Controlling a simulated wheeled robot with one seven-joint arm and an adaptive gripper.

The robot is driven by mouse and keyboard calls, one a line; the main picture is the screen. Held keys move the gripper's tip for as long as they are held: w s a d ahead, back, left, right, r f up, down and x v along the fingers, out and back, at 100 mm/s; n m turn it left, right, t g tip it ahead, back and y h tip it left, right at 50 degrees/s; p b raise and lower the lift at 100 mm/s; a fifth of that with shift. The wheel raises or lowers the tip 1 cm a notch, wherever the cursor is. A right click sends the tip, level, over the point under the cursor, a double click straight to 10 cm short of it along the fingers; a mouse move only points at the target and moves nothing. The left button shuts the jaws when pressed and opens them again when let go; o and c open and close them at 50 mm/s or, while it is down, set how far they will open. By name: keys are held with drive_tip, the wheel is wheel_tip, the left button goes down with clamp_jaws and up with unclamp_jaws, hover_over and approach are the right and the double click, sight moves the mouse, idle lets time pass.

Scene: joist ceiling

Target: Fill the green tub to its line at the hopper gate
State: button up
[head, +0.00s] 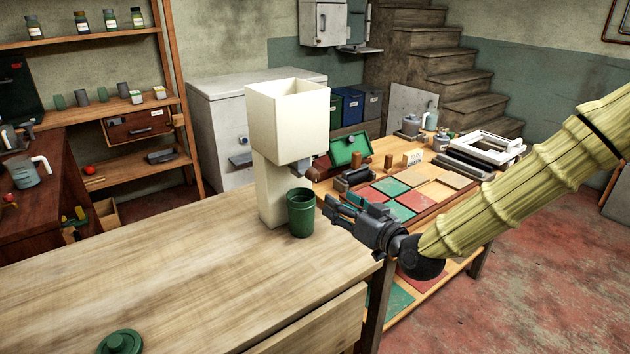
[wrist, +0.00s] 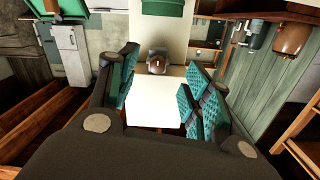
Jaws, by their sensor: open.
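The cream hopper (head: 287,125) stands on the near wooden bench, a square bin on a narrower column. A small grey gate part (head: 312,172) shows low on its right side; a grey piece with a brown centre (wrist: 157,62) shows at the hopper in the wrist view. The green tub (head: 301,214) stands upright on the bench at the column's foot, below the gate side. Its inside looks dark; I cannot see a line or the fill level. My gripper (head: 332,205) is open and empty, just right of the tub, its teal-padded fingers pointing toward the hopper.
A green lid (head: 120,342) lies at the front of the near bench (head: 180,265), whose middle is clear. The side table right of the hopper holds red and green tiles (head: 390,187), an open green box (head: 351,149) and a white frame (head: 485,146).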

sight(316, 178)
drive_tip(key=shift+t, duration=0.3)
drive_tip(key=r+x, duration=0.1)
drive_tip(key=x, duration=0.6)
drive_tip(key=r+x, duration=0.1)
drive_tip(key=x, duration=0.3)
drive_tip(key=shift+w+a+r+p, duration=0.15)
drive_tip(key=shift+w+r+p, duration=0.15)
drive_tip(key=shift+p, duration=0.1)
clamp_jaws()
drive_tip(key=shift+v, duration=1)
unclamp_jaws()
drive_tip(key=shift+f, duration=0.1)
